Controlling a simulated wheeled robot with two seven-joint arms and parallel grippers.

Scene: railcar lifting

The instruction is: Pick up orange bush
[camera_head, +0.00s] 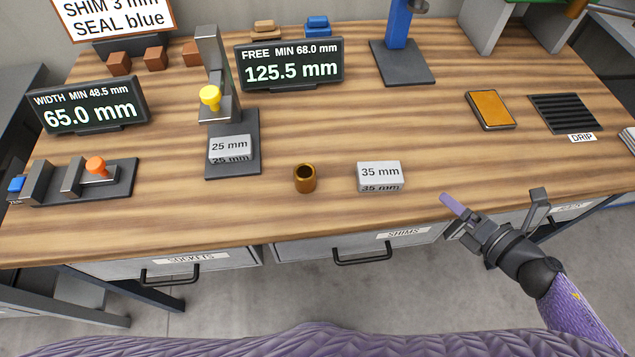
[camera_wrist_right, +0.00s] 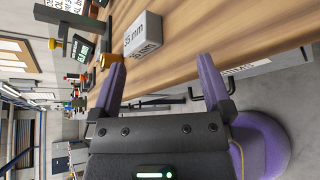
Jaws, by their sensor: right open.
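The orange bush (camera_head: 305,178) is a small bronze-orange hollow cylinder standing upright on the wooden bench near its front edge. It also shows in the right wrist view (camera_wrist_right: 110,58), close beside the tip of one purple finger in the picture. My right gripper (camera_head: 456,207) is at the bench's front edge, well to the right of the bush and apart from it. Its purple fingers stand wide apart and empty in the right wrist view (camera_wrist_right: 161,66). My left gripper is not in view.
A grey 35 mm block (camera_head: 380,176) stands between the bush and my right gripper. A 25 mm block (camera_head: 230,149) sits on a dark fixture left of the bush. An orange-topped pad (camera_head: 490,110) and a drip tray (camera_head: 565,113) lie at the right. Bare wood surrounds the bush.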

